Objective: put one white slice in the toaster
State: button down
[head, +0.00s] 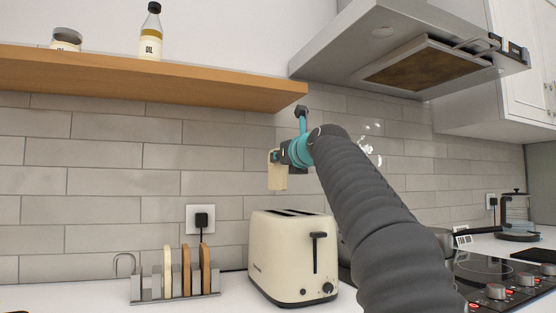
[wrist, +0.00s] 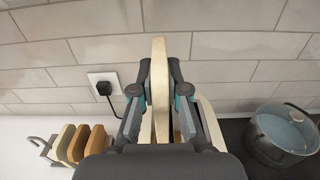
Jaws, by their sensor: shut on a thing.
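My gripper (head: 281,156) is shut on a white slice (head: 277,179) and holds it upright in the air above the toaster, clear of it. In the wrist view the slice (wrist: 160,50) stands edge-on between the two fingers of my gripper (wrist: 160,80). The cream toaster (head: 275,262) stands on the counter with two dark slots on top and a black lever on its front. In the wrist view the toaster (wrist: 211,124) lies below the fingers, its slots mostly hidden. Another white slice (head: 168,268) stands in the metal rack (head: 138,291).
Two brown slices, one left (head: 186,270) and one right (head: 205,265), share the rack left of the toaster. A socket with a black plug (head: 202,220) is on the tiled wall. A wooden shelf (head: 150,80) and range hood (head: 370,45) hang above. A pot (wrist: 265,145) stands right.

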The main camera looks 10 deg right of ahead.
aim_at(285, 186)
jog(key=shift+d+f, duration=0.15)
jog(key=shift+f, duration=1)
jog(key=shift+f+b, duration=1.85)
jog(key=shift+f, duration=0.7)
jog(key=c, duration=1.1)
grip_release()
jog(key=shift+s, duration=0.15)
jog(key=v, duration=1.1)
jog(key=shift+s, duration=0.4)
